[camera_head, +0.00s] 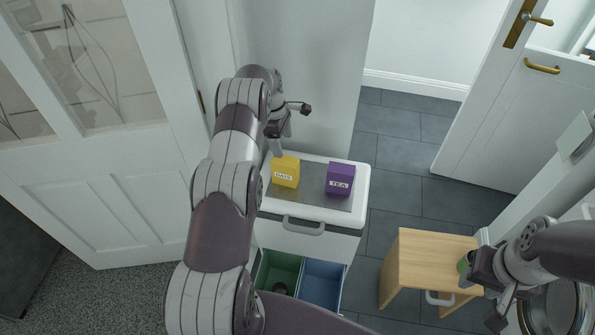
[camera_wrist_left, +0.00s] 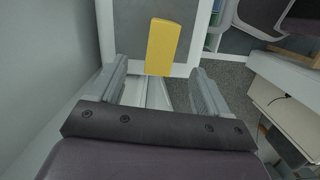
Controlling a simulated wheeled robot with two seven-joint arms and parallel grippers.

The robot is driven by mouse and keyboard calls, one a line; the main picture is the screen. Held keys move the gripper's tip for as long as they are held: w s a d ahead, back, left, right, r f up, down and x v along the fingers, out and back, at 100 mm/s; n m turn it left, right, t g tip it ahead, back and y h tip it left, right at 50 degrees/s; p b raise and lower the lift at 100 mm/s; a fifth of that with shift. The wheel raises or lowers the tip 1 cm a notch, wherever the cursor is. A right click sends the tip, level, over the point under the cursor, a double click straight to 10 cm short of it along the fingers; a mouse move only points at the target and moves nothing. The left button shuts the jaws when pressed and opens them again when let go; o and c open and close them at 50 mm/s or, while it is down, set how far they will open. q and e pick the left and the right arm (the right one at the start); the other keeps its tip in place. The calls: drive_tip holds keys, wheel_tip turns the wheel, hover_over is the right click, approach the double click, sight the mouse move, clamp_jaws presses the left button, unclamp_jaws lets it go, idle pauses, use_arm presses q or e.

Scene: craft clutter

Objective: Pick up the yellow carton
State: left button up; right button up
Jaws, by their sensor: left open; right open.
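The yellow carton (camera_head: 285,172), labelled "DATE", stands on the grey top of a white cabinet (camera_head: 361,188). My left gripper (camera_head: 277,146) is open just behind and above it, and its arm passes to the left of the carton. In the left wrist view the carton (camera_wrist_left: 163,46) lies ahead of the open jaws (camera_wrist_left: 160,75), roughly centred between the fingertips, with nothing held. My right gripper (camera_head: 486,290) is at the lower right, open, beside a small wooden stand; its fingers are only partly visible.
A purple "TEA" carton (camera_head: 340,180) stands right of the yellow one, with a gap between. Below the cabinet's handle (camera_head: 303,227) are a green bin (camera_head: 279,268) and a blue bin (camera_head: 322,284). The wooden stand (camera_head: 425,248) is at right, with a small green object (camera_head: 463,263) near my right gripper.

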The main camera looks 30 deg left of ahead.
sight(284, 160)
use_arm(q)
drive_tip(key=f+b, duration=0.5)
drive_tip(key=d+f+b, duration=0.1)
drive_tip(key=f+b, duration=0.2)
drive_tip(key=shift+w, duration=0.15)
drive_tip(key=f+b, duration=0.2)
drive_tip(key=shift+s+a+f+b, duration=0.1)
drive_tip(key=shift+s+a+b, duration=0.05)
drive_tip(key=shift+s+b, duration=0.15)
drive_tip(key=shift+w+d+f+p, duration=0.15)
drive_tip(key=shift+f+p, duration=0.25)
drive_tip(key=shift+f, duration=0.65)
drive_tip(key=c, duration=1)
